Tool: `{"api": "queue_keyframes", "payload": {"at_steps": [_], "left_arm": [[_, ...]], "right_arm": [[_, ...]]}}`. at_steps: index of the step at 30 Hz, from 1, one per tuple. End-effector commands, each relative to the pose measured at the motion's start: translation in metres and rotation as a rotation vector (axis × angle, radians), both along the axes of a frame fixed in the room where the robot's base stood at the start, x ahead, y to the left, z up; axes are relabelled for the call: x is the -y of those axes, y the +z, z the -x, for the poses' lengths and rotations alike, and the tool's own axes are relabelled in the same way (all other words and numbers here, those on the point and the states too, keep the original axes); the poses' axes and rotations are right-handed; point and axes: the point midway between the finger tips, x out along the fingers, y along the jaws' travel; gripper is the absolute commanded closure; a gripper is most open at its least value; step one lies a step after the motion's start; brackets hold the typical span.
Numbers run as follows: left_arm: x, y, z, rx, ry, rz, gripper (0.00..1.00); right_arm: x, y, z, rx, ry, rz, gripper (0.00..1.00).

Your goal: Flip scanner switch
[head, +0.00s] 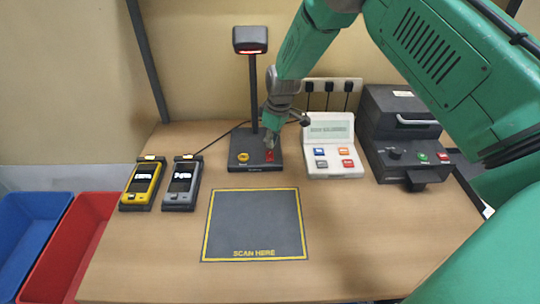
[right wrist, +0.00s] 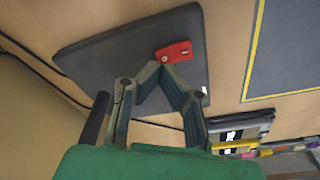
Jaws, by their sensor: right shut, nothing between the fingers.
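The scanner stands at the back of the table, with a dark base (head: 250,165), a post and a head (head: 250,40) that shows a red glowing strip. A red switch (head: 270,156) sits on the right part of the base and also shows in the right wrist view (right wrist: 176,52). My right gripper (head: 269,140) points down over the base. In the right wrist view its shut, empty fingertips (right wrist: 166,68) are right at the edge of the red switch; I cannot tell whether they touch it. My left gripper is not in view.
A yellow knob (head: 243,157) is left of the switch. Yellow (head: 141,185) and grey (head: 182,186) handheld devices stand left, a white terminal (head: 331,130) and a dark machine (head: 401,130) right. The scan mat (head: 255,222) in front is empty. Blue (head: 28,235) and red (head: 75,240) bins are left.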

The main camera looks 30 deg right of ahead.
Motion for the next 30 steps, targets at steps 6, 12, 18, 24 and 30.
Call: {"api": "queue_keyframes", "payload": {"at_steps": [6, 12, 18, 24, 30], "left_arm": [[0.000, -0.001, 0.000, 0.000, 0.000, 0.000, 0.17], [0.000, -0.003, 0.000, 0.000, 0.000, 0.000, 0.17], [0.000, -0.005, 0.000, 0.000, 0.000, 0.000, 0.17], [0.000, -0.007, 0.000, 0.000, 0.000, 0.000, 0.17], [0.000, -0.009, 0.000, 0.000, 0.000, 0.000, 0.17]], "right_arm": [[-0.003, -0.001, 0.000, 0.000, 0.002, 0.002, 1.00], [-0.005, -0.003, 0.000, 0.000, 0.001, 0.005, 1.00], [-0.002, -0.008, 0.000, 0.000, 0.001, 0.001, 1.00], [-0.001, -0.011, 0.000, 0.001, 0.001, 0.001, 1.00], [-0.002, -0.013, 0.000, 0.000, 0.001, 0.001, 1.00]]}}
